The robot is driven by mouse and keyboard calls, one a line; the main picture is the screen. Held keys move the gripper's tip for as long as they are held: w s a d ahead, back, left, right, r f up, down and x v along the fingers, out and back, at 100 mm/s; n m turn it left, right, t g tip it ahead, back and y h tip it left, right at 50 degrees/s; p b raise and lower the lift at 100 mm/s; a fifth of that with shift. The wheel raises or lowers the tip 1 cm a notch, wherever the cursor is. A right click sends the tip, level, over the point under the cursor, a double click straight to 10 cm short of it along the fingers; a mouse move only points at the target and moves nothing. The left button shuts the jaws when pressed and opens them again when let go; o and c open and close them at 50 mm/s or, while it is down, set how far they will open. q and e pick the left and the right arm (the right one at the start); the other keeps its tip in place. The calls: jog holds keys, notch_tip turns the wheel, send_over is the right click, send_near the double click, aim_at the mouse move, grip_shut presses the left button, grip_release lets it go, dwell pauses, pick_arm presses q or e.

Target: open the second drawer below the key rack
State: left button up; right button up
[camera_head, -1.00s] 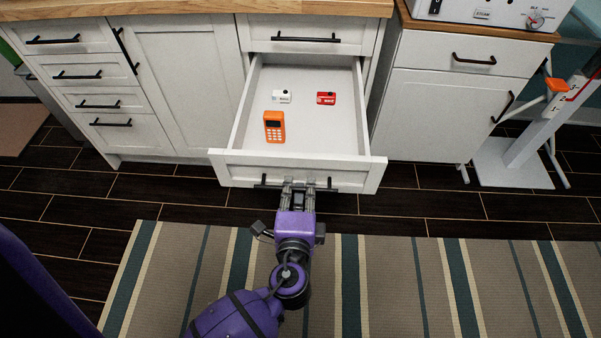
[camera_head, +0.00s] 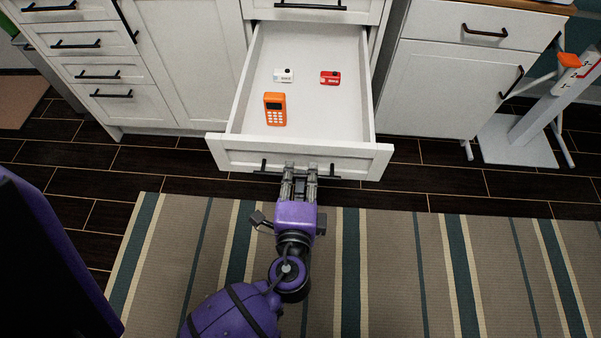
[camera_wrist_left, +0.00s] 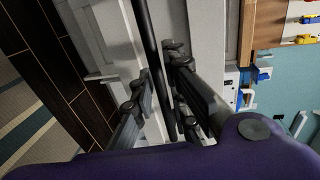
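The second drawer (camera_head: 350,157), white with a black bar handle (camera_head: 265,166), stands pulled well out below a closed top drawer (camera_head: 345,12) in the head view. My left gripper (camera_head: 299,172) is at the middle of that handle, in front of the drawer face. In the left wrist view the black bar (camera_wrist_left: 150,50) runs between my fingers (camera_wrist_left: 160,100), which appear closed around it. Part of the handle is hidden by the fingers. The key rack is out of the head view; a wooden-edged board with coloured items (camera_wrist_left: 290,30), possibly the rack, shows in the wrist view. My right gripper is not in view.
The drawer holds an orange handheld device (camera_head: 275,109), a small white item (camera_head: 284,75) and a small red item (camera_head: 330,77). Closed cabinets flank it. A striped rug (camera_head: 400,260) covers the floor in front. A white stand (camera_head: 520,140) is at right.

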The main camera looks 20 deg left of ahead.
pick_arm(q)
jog(key=shift+o, duration=0.9)
jog(key=shift+s, duration=0.15)
jog(key=v, duration=1.1)
jog(key=shift+s+r, duration=0.15)
jog(key=shift+s, duration=0.2)
jog(key=shift+d, duration=0.1)
